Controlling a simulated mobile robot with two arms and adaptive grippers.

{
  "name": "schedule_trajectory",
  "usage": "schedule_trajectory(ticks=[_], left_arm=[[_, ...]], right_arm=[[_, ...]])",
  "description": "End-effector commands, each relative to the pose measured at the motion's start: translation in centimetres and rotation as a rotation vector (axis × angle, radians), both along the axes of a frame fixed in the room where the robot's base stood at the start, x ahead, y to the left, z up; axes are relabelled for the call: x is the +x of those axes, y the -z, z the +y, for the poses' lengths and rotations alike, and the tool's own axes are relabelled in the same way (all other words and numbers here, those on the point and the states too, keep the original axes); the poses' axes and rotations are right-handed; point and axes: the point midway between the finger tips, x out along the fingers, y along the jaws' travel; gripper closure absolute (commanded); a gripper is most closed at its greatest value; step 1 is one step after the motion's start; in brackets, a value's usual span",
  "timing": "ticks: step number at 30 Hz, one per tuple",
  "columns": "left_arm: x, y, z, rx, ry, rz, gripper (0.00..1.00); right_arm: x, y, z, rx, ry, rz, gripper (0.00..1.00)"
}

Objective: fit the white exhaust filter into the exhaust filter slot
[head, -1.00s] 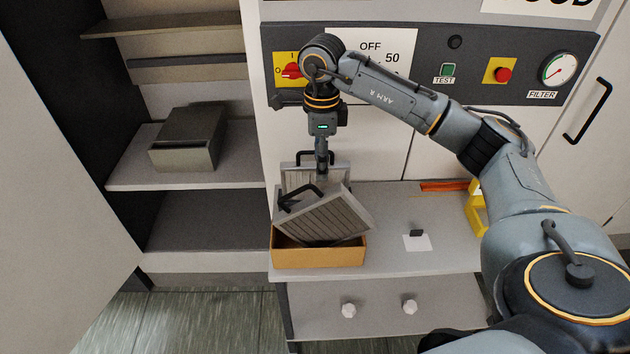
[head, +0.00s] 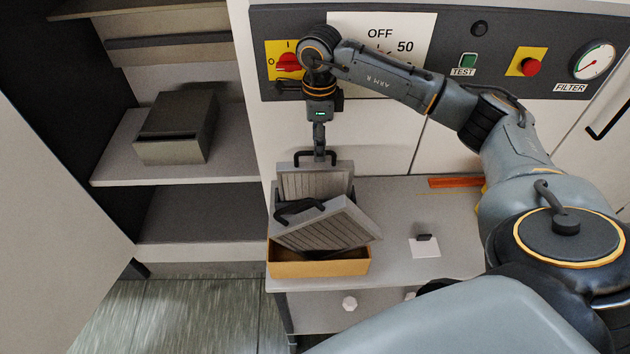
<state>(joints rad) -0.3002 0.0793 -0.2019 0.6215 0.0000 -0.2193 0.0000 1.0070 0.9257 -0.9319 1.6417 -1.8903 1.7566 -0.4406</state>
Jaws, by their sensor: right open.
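Two pleated pale grey filter panels with black handles are in an orange-brown box (head: 320,268) on the counter. The rear filter (head: 316,184) stands nearly upright. The front filter (head: 325,228) leans tilted across the box and sticks out above its rim; I cannot tell which is the white exhaust filter. My right gripper (head: 319,154) points down at the rear filter's handle, with its jaws open; contact is unclear. My left gripper is not in view. No slot is clearly marked as the exhaust filter slot.
Open shelves at the left hold a dark grey box (head: 178,130). A control panel with a red knob (head: 289,63) and gauge (head: 594,60) is behind my arm. A white card (head: 425,250) with a black clip and an orange bar (head: 455,182) lie on the counter.

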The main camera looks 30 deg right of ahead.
Motion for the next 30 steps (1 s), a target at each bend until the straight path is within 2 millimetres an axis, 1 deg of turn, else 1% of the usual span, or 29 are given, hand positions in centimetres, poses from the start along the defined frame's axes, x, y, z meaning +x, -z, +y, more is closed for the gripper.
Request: schedule_trajectory(ticks=[1,3,6,10,13,17,18,21,24,29,30], left_arm=[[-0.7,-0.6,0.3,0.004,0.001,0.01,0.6],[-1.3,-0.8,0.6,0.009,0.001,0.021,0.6],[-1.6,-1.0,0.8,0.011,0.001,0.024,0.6],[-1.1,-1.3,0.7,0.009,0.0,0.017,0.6],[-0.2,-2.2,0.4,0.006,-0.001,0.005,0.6],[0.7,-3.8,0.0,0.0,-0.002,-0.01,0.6],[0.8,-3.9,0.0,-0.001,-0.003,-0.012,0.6],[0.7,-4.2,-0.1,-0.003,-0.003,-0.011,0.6],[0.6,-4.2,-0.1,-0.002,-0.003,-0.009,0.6],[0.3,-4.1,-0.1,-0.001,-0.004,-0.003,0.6],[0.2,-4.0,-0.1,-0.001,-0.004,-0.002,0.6]], right_arm=[[-0.1,0.9,0.0,0.0,0.0,0.006,0.45],[-0.1,2.0,0.0,0.0,0.0,0.004,0.45],[0.0,3.3,0.0,0.0,0.0,0.002,0.45],[0.1,4.0,0.0,0.0,0.0,0.0,0.45],[0.3,4.8,0.2,0.002,-0.001,0.003,0.45],[0.7,6.7,0.5,0.001,0.0,0.004,0.45],[0.8,7.4,0.5,0.001,0.0,0.004,0.45],[0.8,8.6,0.4,0.0,-0.001,0.002,0.45],[0.8,9.1,0.4,0.0,-0.001,-0.001,0.45],[0.8,9.2,0.4,0.0,-0.001,-0.001,0.45],[0.8,9.2,0.4,0.0,-0.001,-0.001,0.47]])
